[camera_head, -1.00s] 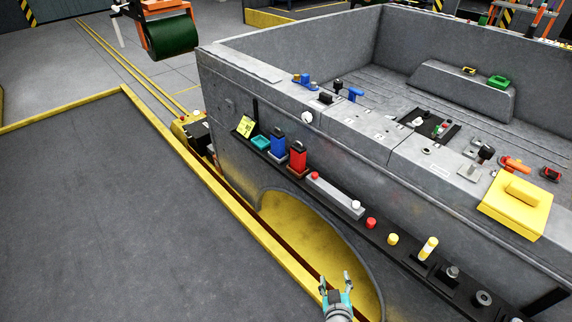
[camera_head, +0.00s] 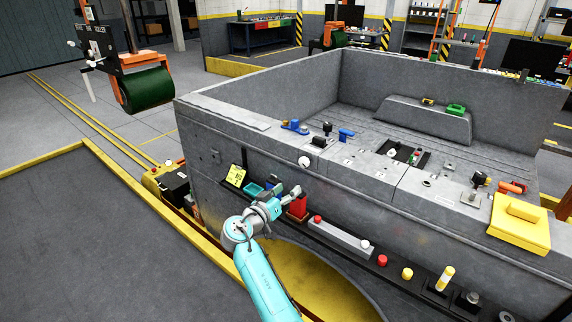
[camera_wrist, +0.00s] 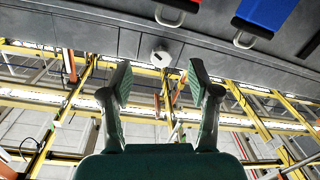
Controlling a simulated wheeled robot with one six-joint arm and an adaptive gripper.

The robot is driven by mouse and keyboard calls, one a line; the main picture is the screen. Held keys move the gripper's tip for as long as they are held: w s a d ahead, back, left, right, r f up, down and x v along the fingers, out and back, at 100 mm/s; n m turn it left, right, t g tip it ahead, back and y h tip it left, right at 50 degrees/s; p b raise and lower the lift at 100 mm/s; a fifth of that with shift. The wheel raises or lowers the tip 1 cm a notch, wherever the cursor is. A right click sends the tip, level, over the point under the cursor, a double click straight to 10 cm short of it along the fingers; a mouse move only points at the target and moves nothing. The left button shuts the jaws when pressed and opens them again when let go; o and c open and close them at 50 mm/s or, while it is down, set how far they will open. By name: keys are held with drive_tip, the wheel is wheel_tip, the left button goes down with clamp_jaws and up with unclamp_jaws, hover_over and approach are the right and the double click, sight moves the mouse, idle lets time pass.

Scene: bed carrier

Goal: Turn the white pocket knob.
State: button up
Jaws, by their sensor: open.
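The white pocket knob (camera_head: 304,162) is a small round knob on the upper side wall of the grey bed body, just under the top rim. In the wrist view it shows as a white disc with a dark mark (camera_wrist: 160,58), ahead of and between my fingers. My gripper (camera_head: 288,190) is open and empty, a little below and left of the knob in the head view, and apart from it. Its two fingers (camera_wrist: 159,85) show spread in the wrist view. The arm partly hides the blue container on the ledge.
A red container (camera_head: 297,208) and a teal tray (camera_head: 253,189) sit on the side ledge near my gripper. A yellow note (camera_head: 236,176) is left of them. A grey bar (camera_head: 340,238) and several coloured knobs run right along the ledge. A yellow block (camera_head: 519,222) lies on the rim.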

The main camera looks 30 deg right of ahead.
sight(302, 163)
drive_tip(key=shift+m+g+h, duration=0.5)
drive_tip(key=w+d+r, duration=0.1)
drive_tip(key=w+d, duration=0.1)
drive_tip(key=d, duration=0.1)
drive_tip(key=w+d+r, duration=0.1)
drive_tip(key=d, duration=0.2)
drive_tip(key=w+d+r, duration=0.1)
drive_tip(key=w+d, duration=0.1)
drive_tip(key=d, duration=0.1)
drive_tip(key=shift+w+d+r, duration=0.15)
drive_tip(key=shift+w+r, duration=0.2)
drive_tip(key=c, duration=1.2)
